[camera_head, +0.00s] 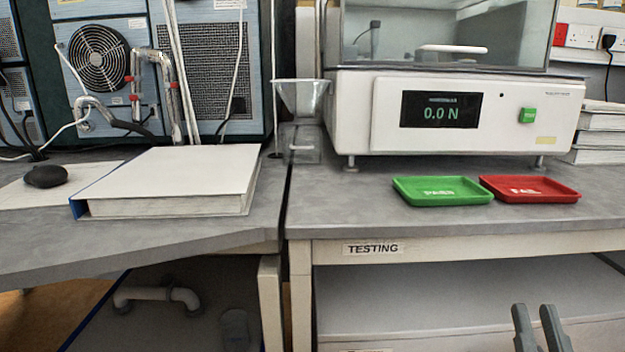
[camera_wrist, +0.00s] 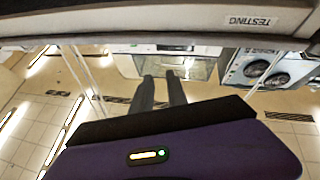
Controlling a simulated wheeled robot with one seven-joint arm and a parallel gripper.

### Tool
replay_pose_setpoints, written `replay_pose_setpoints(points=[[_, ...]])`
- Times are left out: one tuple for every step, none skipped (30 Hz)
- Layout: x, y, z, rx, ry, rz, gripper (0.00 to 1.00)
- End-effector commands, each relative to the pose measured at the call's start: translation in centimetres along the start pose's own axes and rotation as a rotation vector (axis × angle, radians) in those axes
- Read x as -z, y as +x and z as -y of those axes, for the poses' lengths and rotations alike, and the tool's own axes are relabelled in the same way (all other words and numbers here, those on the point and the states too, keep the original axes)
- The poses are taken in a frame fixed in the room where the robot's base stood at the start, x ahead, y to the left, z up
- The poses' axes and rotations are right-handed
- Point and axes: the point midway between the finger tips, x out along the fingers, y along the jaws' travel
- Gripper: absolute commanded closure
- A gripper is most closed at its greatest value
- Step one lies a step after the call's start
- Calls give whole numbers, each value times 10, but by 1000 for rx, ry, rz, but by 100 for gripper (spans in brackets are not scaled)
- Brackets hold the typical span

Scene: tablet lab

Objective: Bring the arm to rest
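My gripper (camera_head: 533,312) is at the lower right of the head view, in front of the testing bench and below its top. Its two grey fingers point up and stand apart with nothing between them. In the wrist view the fingers (camera_wrist: 160,82) also show apart and empty. Most of my arm is out of the head view.
The bench (camera_head: 465,230) has a front edge marked TESTING; it shows upside down in the wrist view. On it are a tester (camera_head: 350,115) reading 0.0 N, a green tray (camera_head: 443,199) and a red tray (camera_head: 530,195). A white binder (camera_head: 175,172) lies left.

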Motion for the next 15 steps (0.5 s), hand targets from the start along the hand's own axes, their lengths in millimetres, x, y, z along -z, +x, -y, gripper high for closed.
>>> replay_pose_setpoints(points=[[-11,-20,4,5,30,40,81],[-16,-30,6,8,49,59,81],[-23,-45,8,12,70,86,81],[-28,-56,10,15,86,106,81],[-32,-67,11,18,99,126,81],[-37,-81,13,23,118,154,81],[-40,-92,14,27,130,174,81],[-44,-104,16,31,142,196,81],[-48,-118,17,37,154,225,81],[-50,-130,18,42,164,246,81],[-53,-141,20,48,172,269,81],[-57,-156,20,55,180,301,81],[-58,-168,21,62,186,324,81],[-60,-179,22,68,191,348,81],[-62,-194,22,79,194,381,81]])
